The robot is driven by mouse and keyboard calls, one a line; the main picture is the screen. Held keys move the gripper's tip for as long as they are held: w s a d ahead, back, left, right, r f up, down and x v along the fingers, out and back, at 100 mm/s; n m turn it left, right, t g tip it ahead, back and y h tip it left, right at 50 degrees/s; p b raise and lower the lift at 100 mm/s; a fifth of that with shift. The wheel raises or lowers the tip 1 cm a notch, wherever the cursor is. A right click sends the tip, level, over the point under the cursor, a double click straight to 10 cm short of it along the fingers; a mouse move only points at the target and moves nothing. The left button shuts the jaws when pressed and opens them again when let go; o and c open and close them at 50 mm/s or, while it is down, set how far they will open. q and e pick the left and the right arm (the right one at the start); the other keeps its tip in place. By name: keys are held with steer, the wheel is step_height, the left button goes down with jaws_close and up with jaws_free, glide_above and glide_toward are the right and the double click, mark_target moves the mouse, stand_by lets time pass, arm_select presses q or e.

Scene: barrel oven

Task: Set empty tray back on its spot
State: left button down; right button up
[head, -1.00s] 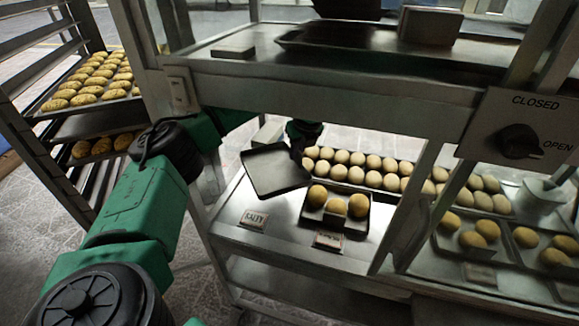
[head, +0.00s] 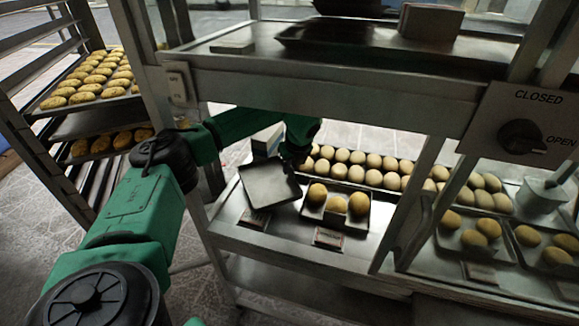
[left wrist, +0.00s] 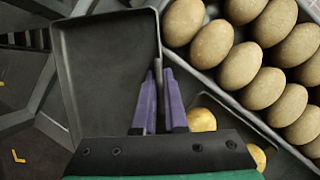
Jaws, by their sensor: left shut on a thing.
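An empty dark square tray (head: 268,184) is at the left end of the middle shelf in the head view, left of a small tray of buns. It is slightly tilted in the picture. My left gripper (head: 296,160) is at the tray's right side. In the left wrist view the purple fingers of my left gripper (left wrist: 158,98) are shut on the right rim of the tray (left wrist: 100,80). Whether the tray rests fully on the shelf cannot be told. My right gripper is not in view.
A small tray of buns (head: 336,216) stands close on the right. A long tray of buns (head: 375,163) lies behind. Small cards (head: 254,219) stand at the shelf front. An upper shelf (head: 320,80) hangs over my left arm. A rack of pastries (head: 88,92) stands left.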

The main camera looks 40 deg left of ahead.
arm_select(q)
steer(key=c, duration=1)
jaws_free()
steer(key=shift+f, duration=0.1)
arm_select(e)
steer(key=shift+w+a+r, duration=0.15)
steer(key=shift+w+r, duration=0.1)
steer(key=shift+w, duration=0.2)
